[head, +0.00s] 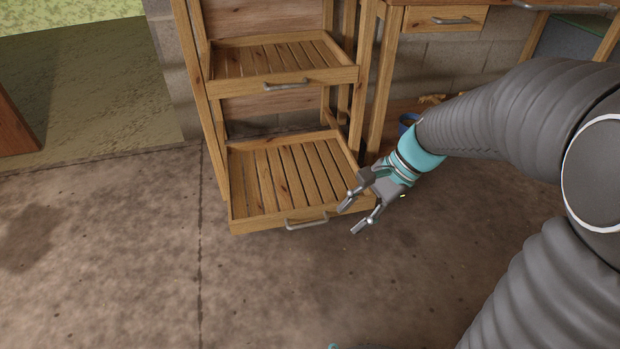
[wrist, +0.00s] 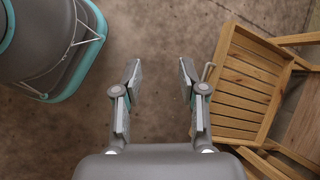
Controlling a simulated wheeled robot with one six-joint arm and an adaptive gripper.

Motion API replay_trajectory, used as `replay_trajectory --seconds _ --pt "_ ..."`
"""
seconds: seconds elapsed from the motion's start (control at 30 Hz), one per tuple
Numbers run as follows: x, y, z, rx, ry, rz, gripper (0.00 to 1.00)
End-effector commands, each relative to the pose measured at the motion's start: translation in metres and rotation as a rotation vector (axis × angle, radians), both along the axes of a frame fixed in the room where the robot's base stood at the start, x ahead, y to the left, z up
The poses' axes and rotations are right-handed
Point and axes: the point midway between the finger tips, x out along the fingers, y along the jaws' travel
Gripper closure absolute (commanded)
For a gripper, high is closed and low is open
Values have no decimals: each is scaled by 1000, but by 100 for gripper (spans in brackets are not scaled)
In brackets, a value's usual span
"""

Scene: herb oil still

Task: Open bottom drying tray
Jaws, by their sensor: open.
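The bottom drying tray (head: 283,180) is a slatted wooden tray low in the rack, near the floor. It sticks out forward of the rack's posts and of the tray above it. Its metal handle (head: 306,223) is on its front edge. In the wrist view the tray (wrist: 242,85) is at the right, with its handle (wrist: 208,72) just right of my gripper. My gripper (head: 351,218) is open and empty, off the tray's front right corner. In the wrist view the fingers (wrist: 160,75) have only floor between them.
An upper slatted tray (head: 275,60) with its own handle sits higher in the rack. The concrete floor (head: 150,270) in front is clear.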

Motion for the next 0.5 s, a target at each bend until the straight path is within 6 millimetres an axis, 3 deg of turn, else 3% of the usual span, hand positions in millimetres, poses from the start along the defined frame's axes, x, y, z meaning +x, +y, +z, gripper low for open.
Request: replay_trajectory --seconds 0.5 --pt "105 35 -101 391 675 -511 59"
